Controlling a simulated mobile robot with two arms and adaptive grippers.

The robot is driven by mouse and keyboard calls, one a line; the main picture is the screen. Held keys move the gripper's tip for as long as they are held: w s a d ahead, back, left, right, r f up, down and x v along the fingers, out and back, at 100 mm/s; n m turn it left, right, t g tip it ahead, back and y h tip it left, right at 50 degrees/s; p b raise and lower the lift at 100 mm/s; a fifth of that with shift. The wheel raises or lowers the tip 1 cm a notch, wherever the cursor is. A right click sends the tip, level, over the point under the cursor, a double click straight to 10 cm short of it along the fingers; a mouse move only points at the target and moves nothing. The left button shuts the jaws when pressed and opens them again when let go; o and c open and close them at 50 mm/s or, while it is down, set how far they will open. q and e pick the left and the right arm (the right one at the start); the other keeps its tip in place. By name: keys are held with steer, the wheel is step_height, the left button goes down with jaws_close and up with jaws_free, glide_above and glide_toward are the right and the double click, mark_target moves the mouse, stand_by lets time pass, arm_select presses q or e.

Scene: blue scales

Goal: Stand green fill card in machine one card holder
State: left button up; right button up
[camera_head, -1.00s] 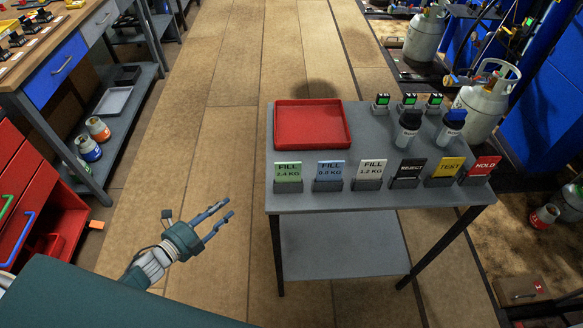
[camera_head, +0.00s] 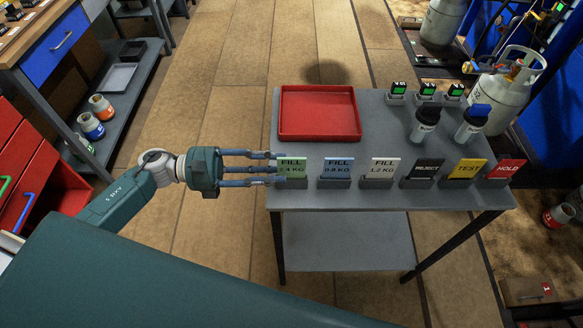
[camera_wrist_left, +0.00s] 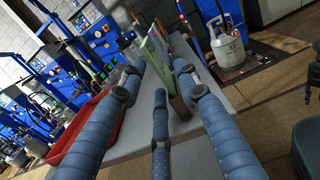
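The green fill card (camera_head: 292,166), marked FILL 2.4 KG, stands upright in a small grey holder at the left end of the card row on the grey table. My left gripper (camera_head: 277,168) has its fingers stretched out level at the card's left edge. In the left wrist view the green card (camera_wrist_left: 157,54) shows beyond and between the spread blue fingers (camera_wrist_left: 158,82); I cannot tell whether they touch it. My right gripper is out of view. I cannot pick out machine one's card holder.
A red tray (camera_head: 319,113) lies behind the cards. Blue (camera_head: 337,168) and white (camera_head: 382,168) fill cards and several other cards stand to the right. Two dark bottles and small green-screened devices stand behind them. Blue machines (camera_wrist_left: 98,38) show in the wrist view.

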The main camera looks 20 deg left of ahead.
mark_target(292, 176)
arm_select(q)
steer(key=p+x, duration=0.1)
steer(key=x, duration=0.3)
steer(key=shift+r, duration=0.1)
steer(key=shift+d, duration=0.1)
jaws_close()
